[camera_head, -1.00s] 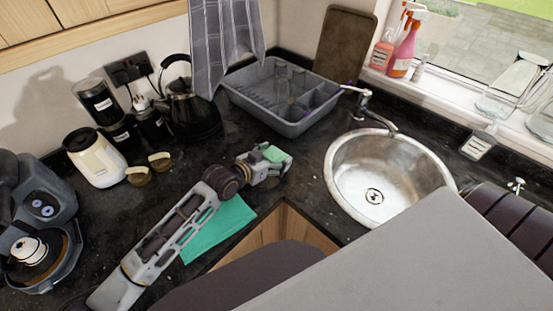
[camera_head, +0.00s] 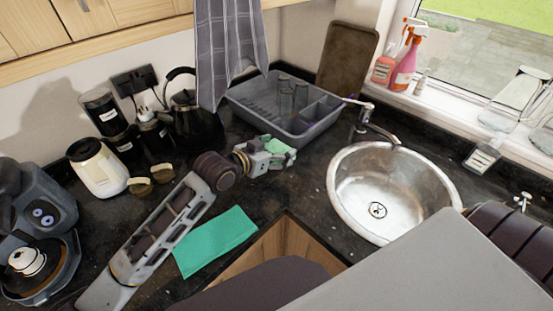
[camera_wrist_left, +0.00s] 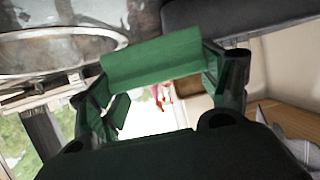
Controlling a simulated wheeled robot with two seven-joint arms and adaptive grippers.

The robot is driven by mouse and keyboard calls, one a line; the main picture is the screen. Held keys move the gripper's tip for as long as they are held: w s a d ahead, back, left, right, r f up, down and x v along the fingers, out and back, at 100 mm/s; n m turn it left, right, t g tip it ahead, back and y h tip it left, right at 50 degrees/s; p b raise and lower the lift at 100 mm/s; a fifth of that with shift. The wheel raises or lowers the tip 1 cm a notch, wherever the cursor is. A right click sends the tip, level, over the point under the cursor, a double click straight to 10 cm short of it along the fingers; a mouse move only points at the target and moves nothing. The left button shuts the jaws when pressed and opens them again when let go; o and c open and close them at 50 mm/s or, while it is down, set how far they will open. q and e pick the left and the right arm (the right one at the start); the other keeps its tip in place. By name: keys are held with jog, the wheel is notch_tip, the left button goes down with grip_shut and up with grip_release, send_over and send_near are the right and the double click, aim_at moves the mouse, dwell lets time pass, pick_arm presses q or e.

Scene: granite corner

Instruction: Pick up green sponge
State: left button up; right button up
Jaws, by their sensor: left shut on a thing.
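The green sponge (camera_head: 279,147) is at the end of my left arm in the head view, in front of the grey dish rack. My left gripper (camera_head: 268,157) is shut on it. In the left wrist view the sponge (camera_wrist_left: 152,58) spans the gap between the two fingers of my left gripper (camera_wrist_left: 160,80). The fingers partly cover its ends. I cannot tell how high it is above the counter. My right gripper is not in view.
A grey dish rack (camera_head: 247,98) with glasses stands behind my gripper. A round metal sink (camera_head: 350,205) is to the right. A teal cloth (camera_head: 215,242) lies on the dark counter. A kettle (camera_head: 205,125) and a cream jar (camera_head: 98,168) stand to the left.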

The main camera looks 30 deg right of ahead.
pick_arm(q)
jog(key=shift+r, duration=0.6)
jog(key=shift+s+f, duration=0.1)
dwell(0.3)
jog(key=shift+s+d+f, duration=0.1)
jog(key=shift+s+f, duration=0.3)
jog(key=shift+f, duration=0.15)
jog(key=shift+s+d+f, duration=0.2)
jog(key=shift+s+f, duration=0.1)
jog(key=shift+s, duration=0.15)
jog(key=shift+s+d, duration=0.1)
jog(key=shift+s, duration=0.05)
jog(key=shift+r, duration=0.1)
